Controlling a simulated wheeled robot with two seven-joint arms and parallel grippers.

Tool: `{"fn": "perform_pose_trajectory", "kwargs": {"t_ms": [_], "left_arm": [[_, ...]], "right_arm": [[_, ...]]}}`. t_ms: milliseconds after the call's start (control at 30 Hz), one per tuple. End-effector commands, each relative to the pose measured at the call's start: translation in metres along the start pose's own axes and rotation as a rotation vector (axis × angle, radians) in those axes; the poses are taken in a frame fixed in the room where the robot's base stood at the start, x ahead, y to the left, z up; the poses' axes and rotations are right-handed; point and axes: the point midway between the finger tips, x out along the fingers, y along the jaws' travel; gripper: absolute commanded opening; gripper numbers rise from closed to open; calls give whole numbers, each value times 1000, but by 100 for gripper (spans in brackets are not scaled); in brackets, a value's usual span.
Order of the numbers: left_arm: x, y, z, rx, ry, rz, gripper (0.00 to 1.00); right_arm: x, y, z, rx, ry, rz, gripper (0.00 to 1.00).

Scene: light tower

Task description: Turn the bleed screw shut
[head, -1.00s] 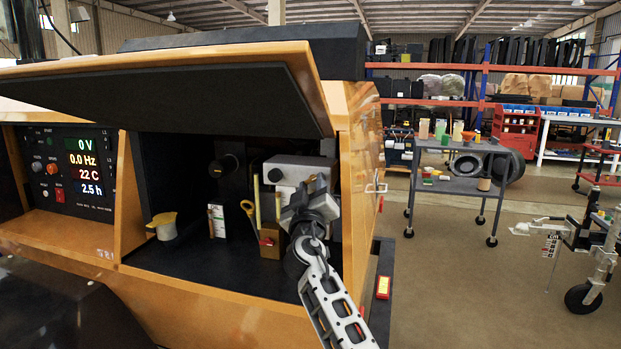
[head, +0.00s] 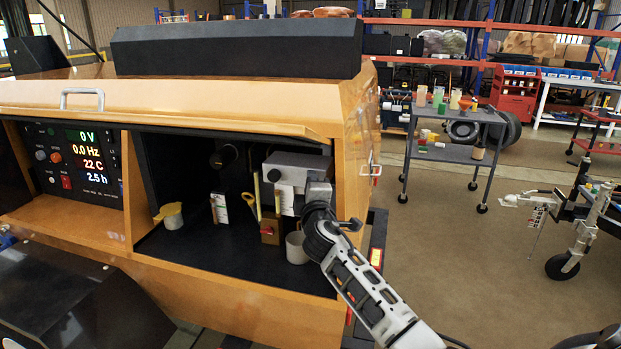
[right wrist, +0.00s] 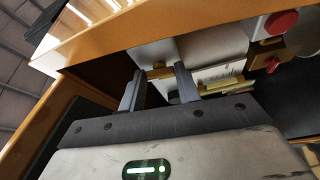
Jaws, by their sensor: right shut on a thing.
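A small brass screw (right wrist: 160,72), which looks like the bleed screw, sits at the grey filter housing in the right wrist view. My right gripper (right wrist: 160,78) has one finger on each side of it and is shut on it. In the head view the right arm comes in from the lower right, and its gripper (head: 318,194) is at the right side of the grey housing (head: 296,166) inside the open bay. The arm hides the screw there. My left gripper is not in view.
A grey cart (head: 455,153) stands right.

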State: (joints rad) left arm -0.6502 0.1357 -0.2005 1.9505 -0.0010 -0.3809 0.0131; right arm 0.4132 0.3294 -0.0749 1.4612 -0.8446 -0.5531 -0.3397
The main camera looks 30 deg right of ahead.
Motion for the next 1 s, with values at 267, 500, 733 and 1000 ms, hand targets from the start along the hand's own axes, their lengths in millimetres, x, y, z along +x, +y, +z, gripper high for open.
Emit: {"fn": "perform_pose_trajectory", "kwargs": {"t_ms": [267, 500, 733, 1000], "left_arm": [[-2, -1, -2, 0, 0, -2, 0], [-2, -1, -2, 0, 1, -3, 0], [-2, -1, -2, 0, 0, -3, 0], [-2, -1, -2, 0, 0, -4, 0]], "right_arm": [[0, 0, 0, -113, -1, -47, 10], [0, 0, 0, -144, -2, -61, 10], [0, -1, 0, -147, -2, -62, 10], [0, 0, 0, -146, -2, -61, 55]]}}
